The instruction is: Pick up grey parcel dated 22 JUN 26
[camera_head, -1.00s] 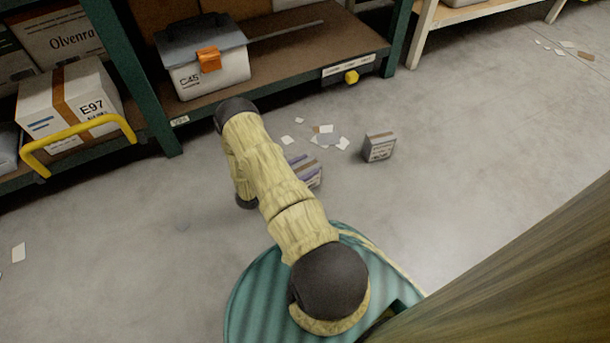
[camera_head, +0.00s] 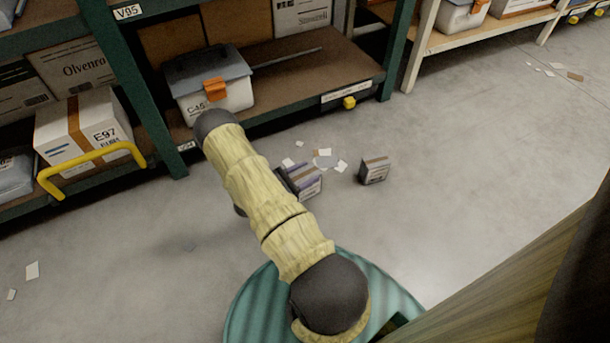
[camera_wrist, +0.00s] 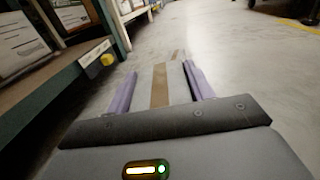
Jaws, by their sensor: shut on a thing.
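A small grey parcel (camera_head: 309,184) with a printed label is partly hidden behind my arm in the head view. In the wrist view, the grey parcel (camera_wrist: 160,90) with a brown tape strip along its top lies between the two purple fingers. My gripper (camera_head: 298,176) is shut on it; its fingers also show in the wrist view (camera_wrist: 160,82). A second small grey parcel (camera_head: 374,171) with brown tape and a label stands on the floor to the right, apart from my gripper. The dates on both are too small to read.
Paper scraps (camera_head: 325,160) lie on the floor behind the held parcel. A dark green rack (camera_head: 285,85) holds a grey-lidded bin (camera_head: 225,98), and a white E97 box (camera_head: 82,135) sits behind a yellow bar (camera_head: 95,158).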

